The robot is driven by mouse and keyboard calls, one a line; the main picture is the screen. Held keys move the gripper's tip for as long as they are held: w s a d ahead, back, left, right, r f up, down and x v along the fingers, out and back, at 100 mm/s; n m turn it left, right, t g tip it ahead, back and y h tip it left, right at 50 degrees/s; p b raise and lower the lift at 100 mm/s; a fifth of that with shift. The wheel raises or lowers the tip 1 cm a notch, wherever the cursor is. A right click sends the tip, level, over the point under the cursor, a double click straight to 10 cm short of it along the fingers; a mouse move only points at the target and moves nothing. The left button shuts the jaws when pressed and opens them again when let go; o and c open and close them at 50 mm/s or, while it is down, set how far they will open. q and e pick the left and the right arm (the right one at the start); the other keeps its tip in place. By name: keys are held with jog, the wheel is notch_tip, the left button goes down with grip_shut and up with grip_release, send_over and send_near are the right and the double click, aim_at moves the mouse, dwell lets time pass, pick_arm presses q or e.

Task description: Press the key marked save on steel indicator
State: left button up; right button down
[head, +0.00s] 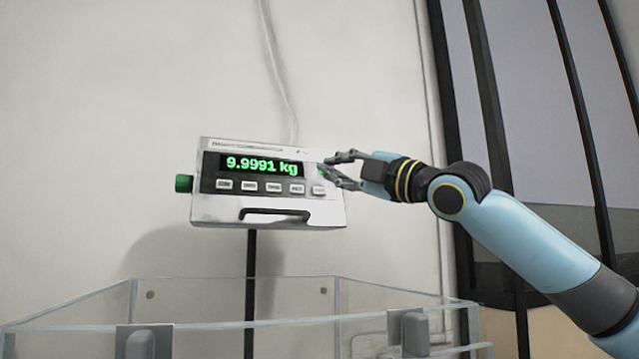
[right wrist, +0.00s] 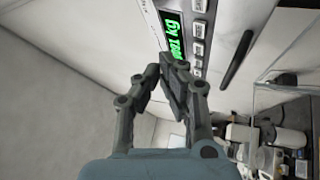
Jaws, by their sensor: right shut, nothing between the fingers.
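The steel indicator (head: 215,212) stands on a dark post, its display (head: 262,166) reading 9.9991 kg in green. A row of several pale keys (head: 261,187) runs below the display; their labels are too small to read surely, so I cannot tell which is save. My right gripper (head: 325,168) is shut and empty at the indicator's right side, close to the right end of the key row. My left gripper is not in view.
A green knob (head: 183,183) sticks out at the indicator's left side. Clear panels (head: 235,333) stand below it. A dark-framed window or door (head: 480,90) is at the right. In the right wrist view, clutter (right wrist: 270,145) lies at the lower right.

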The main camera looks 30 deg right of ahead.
aim_at(319, 191)
pick_arm(q)
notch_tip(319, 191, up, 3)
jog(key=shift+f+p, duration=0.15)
jog(key=shift+p, duration=0.85)
pick_arm(e)
jog(key=w, duration=0.2)
jog(key=w+d+f, duration=0.1)
jog(key=w, duration=0.2)
jog(key=shift+w+d+f, duration=0.15)
jog(key=shift+w+f, duration=0.1)
jog(key=shift+w, duration=0.05)
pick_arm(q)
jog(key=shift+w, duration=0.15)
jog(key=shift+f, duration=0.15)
pick_arm(e)
jog(key=shift+w+d+f, duration=0.1)
pick_arm(q)
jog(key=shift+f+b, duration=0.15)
jog(key=shift+b, duration=0.2)
pick_arm(e)
jog(key=shift+w, duration=0.3)
